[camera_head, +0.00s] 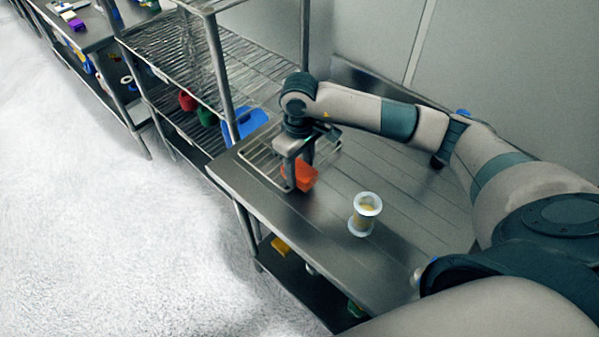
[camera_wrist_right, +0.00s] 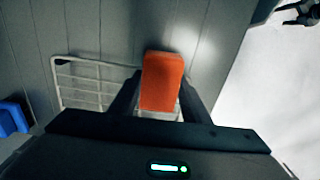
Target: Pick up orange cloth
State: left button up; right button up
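The orange cloth (camera_head: 304,177) is a small folded block at the front edge of the wire rack on the steel table. My right gripper (camera_head: 296,160) points down over it. In the right wrist view the cloth (camera_wrist_right: 162,82) sits between the two fingers (camera_wrist_right: 160,98), which meet its left and right sides, so the gripper looks shut on it. Whether the cloth is clear of the table or rack is hard to tell. My left gripper is not in view.
The wire rack (camera_head: 262,168) lies under and beside the gripper. A white-rimmed clear container (camera_head: 365,214) with pale contents stands to the right on the table. A wire shelf unit (camera_head: 180,60) with a blue item (camera_head: 244,124) stands on the left.

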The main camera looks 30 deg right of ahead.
aim_at(299, 168)
jog(key=shift+c, duration=0.9)
jog(key=shift+r, duration=0.1)
jog(key=shift+w+r+b, duration=0.1)
jog(key=shift+r+b, duration=0.65)
notch_tip(299, 168, up, 2)
jog(key=shift+r+b, duration=0.1)
jog(key=shift+b, duration=0.65)
jog(key=s+d+r+b, duration=0.4)
jog(key=s+d+r, duration=0.2)
jog(key=s, duration=0.4)
jog(key=shift+d+r+b, duration=0.2)
jog(key=shift+r+b, duration=0.15)
jog(key=shift+r, duration=0.2)
